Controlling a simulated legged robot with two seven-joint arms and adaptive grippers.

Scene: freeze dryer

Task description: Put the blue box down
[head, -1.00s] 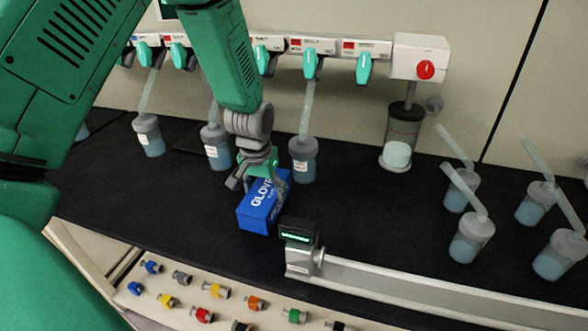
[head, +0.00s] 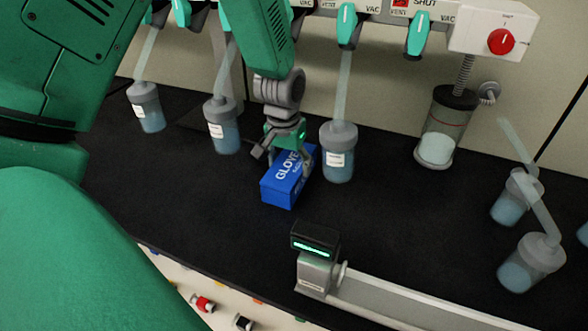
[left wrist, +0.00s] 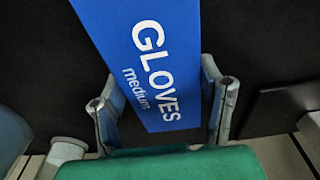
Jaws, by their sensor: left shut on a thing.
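The blue box (head: 283,184), a glove box lettered "GLOVES medium", is over the black bench top (head: 220,235) near the middle of the head view. My left gripper (head: 284,156) comes down on it from above and is shut on its far part. In the left wrist view the box (left wrist: 145,45) lies between the two fingers (left wrist: 163,112), one on each side. I cannot tell whether the underside of the box touches the bench. My right gripper is not in view.
Flasks stand behind the box, one (head: 339,152) close to its right and another (head: 222,126) to its left. A small device with a green display (head: 316,241) and a grey rail (head: 390,300) lie in front. Bench left of the box is clear.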

